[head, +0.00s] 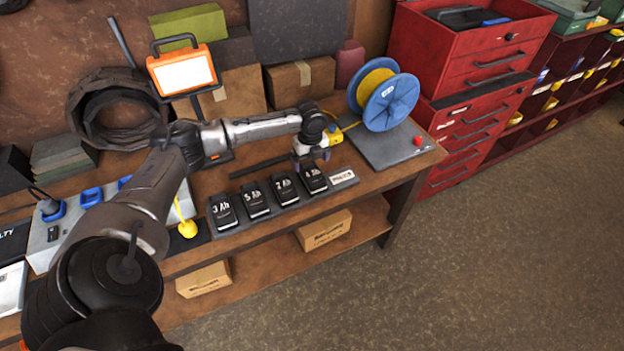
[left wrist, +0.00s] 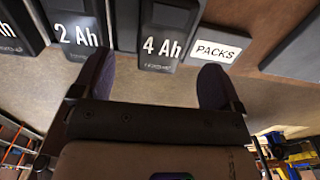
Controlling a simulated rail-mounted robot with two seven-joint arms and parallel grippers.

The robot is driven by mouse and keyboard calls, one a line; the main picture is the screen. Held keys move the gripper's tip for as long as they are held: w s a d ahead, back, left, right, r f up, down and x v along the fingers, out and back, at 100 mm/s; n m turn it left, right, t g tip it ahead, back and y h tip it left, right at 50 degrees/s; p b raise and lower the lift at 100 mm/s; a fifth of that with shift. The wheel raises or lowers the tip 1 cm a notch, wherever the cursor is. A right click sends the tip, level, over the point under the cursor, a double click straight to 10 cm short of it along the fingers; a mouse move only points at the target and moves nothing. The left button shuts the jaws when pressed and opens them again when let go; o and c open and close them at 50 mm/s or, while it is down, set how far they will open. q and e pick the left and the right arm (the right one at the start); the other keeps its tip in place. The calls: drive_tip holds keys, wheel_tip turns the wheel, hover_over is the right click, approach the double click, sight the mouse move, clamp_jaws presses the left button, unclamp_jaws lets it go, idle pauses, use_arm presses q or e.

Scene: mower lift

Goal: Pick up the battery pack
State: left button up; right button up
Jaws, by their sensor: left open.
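Several black battery packs stand in a row on a dark rack at the bench's front edge, with white labels: the 3 Ah pack (head: 222,212), the 5 Ah pack (head: 254,201), the 2 Ah pack (head: 285,190) and the 4 Ah pack (head: 314,180). My left gripper (head: 312,160) is open just behind and above the 4 Ah pack. In the left wrist view, the 4 Ah pack (left wrist: 165,40) lies ahead between the two spread fingers, and the 2 Ah pack (left wrist: 78,30) is to the left. Contact with the pack cannot be told. My right gripper is not in view.
A PACKS sign (head: 342,178) sits right of the 4 Ah pack. A blue cable reel (head: 390,102) stands on a grey plate behind it. An orange work light (head: 182,72) and boxes stand at the back.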

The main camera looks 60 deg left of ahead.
sight(312, 172)
use_arm(q)
drive_tip(key=shift+w+d+f+b, duration=0.1)
drive_tip(key=shift+d+f+b, duration=0.05)
drive_tip(key=shift+f, duration=1.45)
drive_tip(key=shift+w+d+f+b, duration=0.1)
drive_tip(key=shift+f+b, duration=0.05)
drive_tip(key=shift+f, duration=1.45)
drive_tip(key=c, duration=1.2)
drive_tip(key=shift+c, duration=0.4)
drive_tip(key=shift+r, duration=0.15)
